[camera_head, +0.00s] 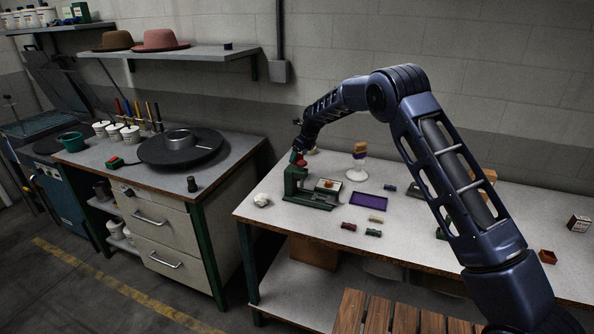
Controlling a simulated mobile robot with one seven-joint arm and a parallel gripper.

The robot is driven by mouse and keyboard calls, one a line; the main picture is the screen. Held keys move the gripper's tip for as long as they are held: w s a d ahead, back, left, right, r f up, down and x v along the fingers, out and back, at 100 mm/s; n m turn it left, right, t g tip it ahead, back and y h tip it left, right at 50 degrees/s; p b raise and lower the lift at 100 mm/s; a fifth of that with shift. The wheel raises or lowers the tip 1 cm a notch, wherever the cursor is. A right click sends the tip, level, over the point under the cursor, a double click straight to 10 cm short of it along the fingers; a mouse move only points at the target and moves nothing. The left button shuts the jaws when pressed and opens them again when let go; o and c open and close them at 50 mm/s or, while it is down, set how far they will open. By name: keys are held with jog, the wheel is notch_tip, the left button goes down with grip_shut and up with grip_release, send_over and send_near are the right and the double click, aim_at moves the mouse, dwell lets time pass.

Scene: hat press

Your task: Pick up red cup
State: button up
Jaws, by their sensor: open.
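A small red open-topped container (547,257), which may be the red cup, stands near the right front edge of the light-topped workbench (270,222). My gripper (299,152) is far to its left, at the end of my raised arm, and its jaws are small and partly hidden. It appears above a small green press (296,185) with a reddish part (301,161) at its top. Whether the gripper touches that part cannot be told. My gripper is open, and no held object can be made out.
A purple tray (369,201) and several small coloured blocks lie mid-bench. A white crumpled item (262,200) lies at the left. A small box (578,223) stands at the right. A slatted wooden surface (390,316) is in front. My arm hides part of the bench.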

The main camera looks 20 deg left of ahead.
aim_at(296, 162)
jog(key=shift+w+x, duration=0.15)
jog(key=shift+x, duration=1.25)
jog(key=shift+w+x, duration=0.1)
jog(key=shift+x, duration=1.25)
jog(key=shift+a, duration=0.1)
jog(key=c, duration=1.1)
jog(key=shift+r, duration=0.15)
